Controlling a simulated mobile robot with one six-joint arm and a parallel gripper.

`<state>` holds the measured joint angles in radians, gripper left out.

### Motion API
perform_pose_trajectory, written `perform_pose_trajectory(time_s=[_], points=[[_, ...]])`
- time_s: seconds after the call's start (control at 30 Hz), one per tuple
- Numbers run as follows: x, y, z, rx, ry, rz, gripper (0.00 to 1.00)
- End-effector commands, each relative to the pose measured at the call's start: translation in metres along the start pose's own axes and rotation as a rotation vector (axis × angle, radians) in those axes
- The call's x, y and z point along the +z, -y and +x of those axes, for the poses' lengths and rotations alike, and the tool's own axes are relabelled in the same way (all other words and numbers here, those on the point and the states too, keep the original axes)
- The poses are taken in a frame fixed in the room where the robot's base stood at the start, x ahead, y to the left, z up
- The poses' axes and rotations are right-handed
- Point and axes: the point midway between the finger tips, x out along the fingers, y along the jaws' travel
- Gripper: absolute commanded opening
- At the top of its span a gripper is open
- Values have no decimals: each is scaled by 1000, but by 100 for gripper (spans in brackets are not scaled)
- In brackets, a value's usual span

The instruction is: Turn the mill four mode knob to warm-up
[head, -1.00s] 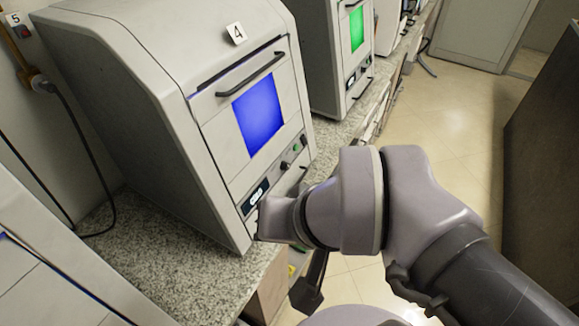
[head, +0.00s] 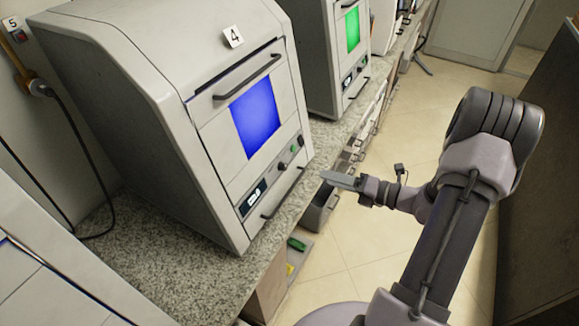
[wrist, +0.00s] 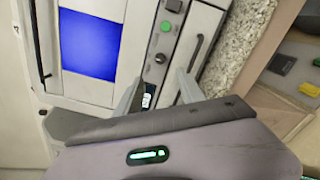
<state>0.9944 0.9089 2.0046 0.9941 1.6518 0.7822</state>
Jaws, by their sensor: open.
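Mill four (head: 120,75) is the grey cabinet with the "4" label and a lit blue window (head: 255,115). Its mode knob (head: 283,165) is a small dark dial on the front strip, between the display (head: 253,196) and a green button (head: 293,149). In the wrist view the knob (wrist: 160,58) lies just beyond my fingertips, between their lines. Its pointer setting is too small to read. My gripper (head: 326,176) is open and empty, apart from the panel, to the right of the knob. In the wrist view its two fingers (wrist: 160,74) reach toward the strip.
A bar handle (head: 283,192) runs below the strip, and another (head: 247,76) above the window. A second mill (head: 325,50) with a green window stands behind. The granite counter (head: 215,283) edges the aisle. An open drawer (head: 318,212) lies below.

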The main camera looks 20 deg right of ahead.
Motion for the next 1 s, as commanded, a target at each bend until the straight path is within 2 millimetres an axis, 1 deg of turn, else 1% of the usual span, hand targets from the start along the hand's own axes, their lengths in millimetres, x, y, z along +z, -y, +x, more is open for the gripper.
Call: perform_pose_trajectory(time_s=[0.03, 0.2, 0.3, 0.43, 0.5, 0.6, 0.83, 0.87, 1.0], points=[[-3, 2, 17, 3, -5, -2, 46], [-4, 2, 70, 3, -8, -5, 46], [-4, 2, 97, 3, -7, -7, 46], [-3, 1, 122, 2, -7, -6, 46], [-3, 1, 130, 1, -6, -6, 46], [-2, 0, 136, 0, -4, -5, 46], [-2, -1, 137, 0, -4, -5, 46], [-2, -1, 136, 0, -4, -5, 42], [-2, -1, 136, 0, -4, -5, 14]])
